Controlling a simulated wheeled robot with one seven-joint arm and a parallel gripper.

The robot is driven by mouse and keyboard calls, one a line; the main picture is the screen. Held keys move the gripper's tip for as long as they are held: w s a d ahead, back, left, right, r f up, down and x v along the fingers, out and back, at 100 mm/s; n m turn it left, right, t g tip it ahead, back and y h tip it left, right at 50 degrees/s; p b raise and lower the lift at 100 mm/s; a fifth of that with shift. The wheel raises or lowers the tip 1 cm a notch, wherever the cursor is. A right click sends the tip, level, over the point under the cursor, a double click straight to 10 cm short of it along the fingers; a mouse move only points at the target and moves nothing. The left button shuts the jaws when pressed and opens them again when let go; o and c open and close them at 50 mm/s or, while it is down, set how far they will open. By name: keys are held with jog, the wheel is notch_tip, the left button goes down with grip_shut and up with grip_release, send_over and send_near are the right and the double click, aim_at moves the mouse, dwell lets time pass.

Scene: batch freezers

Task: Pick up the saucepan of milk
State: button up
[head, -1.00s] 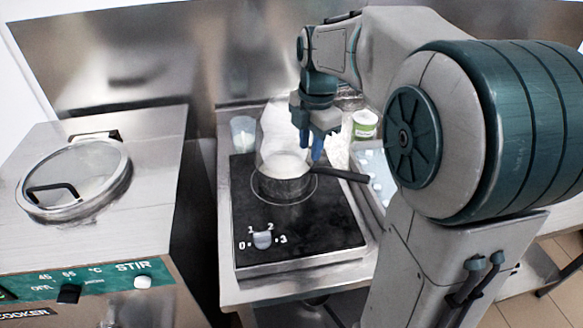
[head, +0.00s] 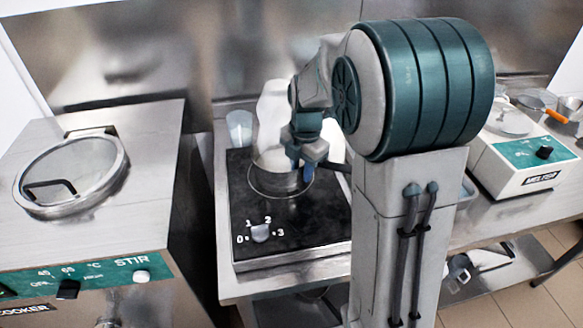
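My gripper (head: 302,171) points down at the right side of the pan, near where the handle begins.
A cooker (head: 110,235) with a round glass lid stands at the left. A clear cup (head: 240,128) and a white container (head: 272,108) stand behind the hob. A white melter (head: 525,165) stands at the right. The front of the hob is clear.

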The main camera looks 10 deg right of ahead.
aim_at(300, 185)
jog(key=shift+f, duration=1.5)
grip_shut()
jog(key=shift+w+r, duration=0.1)
